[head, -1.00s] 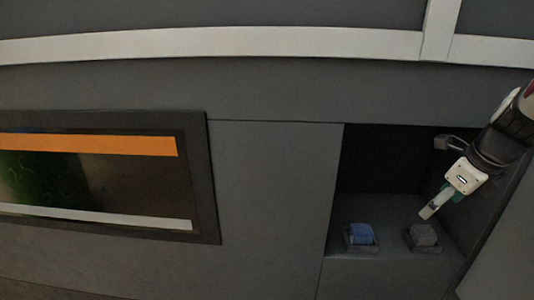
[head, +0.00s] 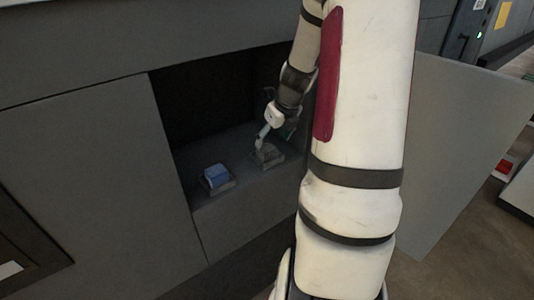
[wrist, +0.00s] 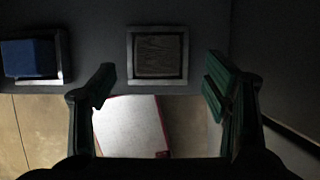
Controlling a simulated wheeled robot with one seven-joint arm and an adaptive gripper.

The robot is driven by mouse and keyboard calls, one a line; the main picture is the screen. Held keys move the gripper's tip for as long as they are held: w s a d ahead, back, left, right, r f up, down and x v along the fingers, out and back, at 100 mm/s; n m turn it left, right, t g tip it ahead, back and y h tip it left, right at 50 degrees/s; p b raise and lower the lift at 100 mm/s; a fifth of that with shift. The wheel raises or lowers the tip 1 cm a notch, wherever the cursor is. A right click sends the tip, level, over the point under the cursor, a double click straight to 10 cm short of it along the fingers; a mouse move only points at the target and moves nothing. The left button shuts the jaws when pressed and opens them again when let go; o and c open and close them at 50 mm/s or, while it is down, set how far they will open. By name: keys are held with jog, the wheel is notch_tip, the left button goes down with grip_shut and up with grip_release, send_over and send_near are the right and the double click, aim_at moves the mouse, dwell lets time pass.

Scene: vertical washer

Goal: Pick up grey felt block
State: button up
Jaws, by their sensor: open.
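The grey felt block (head: 268,152) sits in a small tray on the ledge of a dark recess, to the right of the blue block. In the wrist view the grey block (wrist: 159,54) shows as a streaked grey square inside a pale frame, near the top middle. My gripper (head: 262,137) is at the grey block in the head view, and its fingers overlap the block's edge there. In the wrist view my gripper (wrist: 157,82) is open, with its green-padded fingers apart and nothing between them. The block appears beyond the fingertips, roughly centred between them. I cannot tell whether they touch.
A blue block (head: 215,176) sits in its own tray left of the grey one; it also shows in the wrist view (wrist: 28,57). The recess walls close in behind and at the sides. An open grey door panel (head: 455,150) stands to the right.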

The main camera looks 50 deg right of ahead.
aim_at(267, 148)
jog(key=shift+p+x, duration=0.5)
jog(key=shift+x, duration=2.1)
jog(key=shift+a, duration=0.2)
jog(key=c, duration=1.1)
